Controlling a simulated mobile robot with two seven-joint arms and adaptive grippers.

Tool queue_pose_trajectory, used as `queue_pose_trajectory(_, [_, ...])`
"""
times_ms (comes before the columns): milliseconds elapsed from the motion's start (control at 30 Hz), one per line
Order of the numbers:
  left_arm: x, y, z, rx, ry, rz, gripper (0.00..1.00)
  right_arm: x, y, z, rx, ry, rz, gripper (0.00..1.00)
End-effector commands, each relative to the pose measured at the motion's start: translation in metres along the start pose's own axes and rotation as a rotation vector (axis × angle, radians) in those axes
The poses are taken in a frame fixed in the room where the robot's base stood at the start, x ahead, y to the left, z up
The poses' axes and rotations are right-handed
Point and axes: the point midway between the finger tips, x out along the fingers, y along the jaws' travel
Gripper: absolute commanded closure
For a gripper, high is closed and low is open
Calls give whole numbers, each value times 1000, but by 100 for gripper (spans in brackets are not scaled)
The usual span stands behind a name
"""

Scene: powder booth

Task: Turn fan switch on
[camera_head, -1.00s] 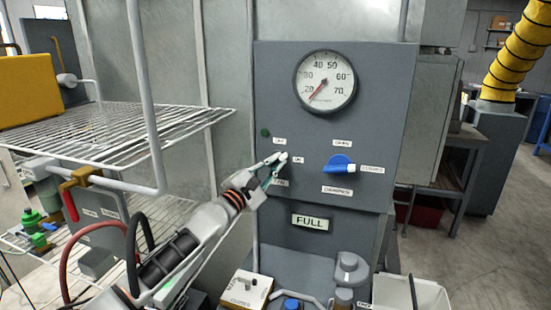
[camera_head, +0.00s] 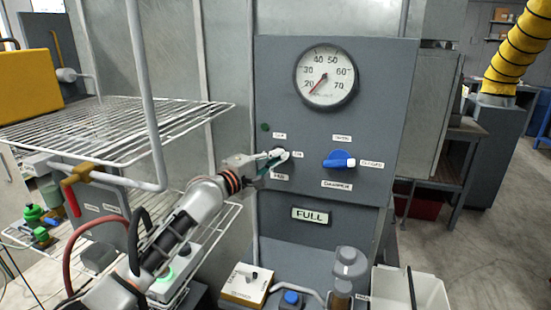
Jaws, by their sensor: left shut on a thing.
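The fan switch (camera_head: 283,154) is on the grey control panel (camera_head: 230,152), left of the blue damper knob, among small labels reading OFF above, ON at right and one below that looks like FAN. My left gripper (camera_head: 274,158) reaches in from the lower left with its fingertips at this switch, shut on it. The fingers cover most of the switch, so I cannot tell which way it points. My right gripper is not in view.
A blue damper knob (camera_head: 338,159) sits right of the switch, with a round gauge (camera_head: 325,77) above. A wire rack (camera_head: 120,135) stands at left, close to my left arm. Below are a FULL sign (camera_head: 310,214), a small switch box (camera_head: 246,286) and a white bin (camera_head: 420,290).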

Motion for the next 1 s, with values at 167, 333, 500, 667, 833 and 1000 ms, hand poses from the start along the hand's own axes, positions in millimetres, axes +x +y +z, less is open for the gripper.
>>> queue_pose_trajectory(167, [0,-2,1,46,-2,-22,100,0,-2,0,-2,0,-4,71])
queue_pose_trajectory(333, [0,-2,1,63,-2,-29,100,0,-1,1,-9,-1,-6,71])
queue_pose_trajectory(500, [0,-2,1,67,-2,-30,100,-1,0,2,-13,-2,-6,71])
queue_pose_trajectory(667, [0,-2,1,67,-2,-30,100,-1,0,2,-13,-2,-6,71])
queue_pose_trajectory(833, [0,-2,1,66,-2,-29,74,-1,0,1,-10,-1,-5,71])
queue_pose_trajectory(1000, [0,-1,1,65,-1,-28,74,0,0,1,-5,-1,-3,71])
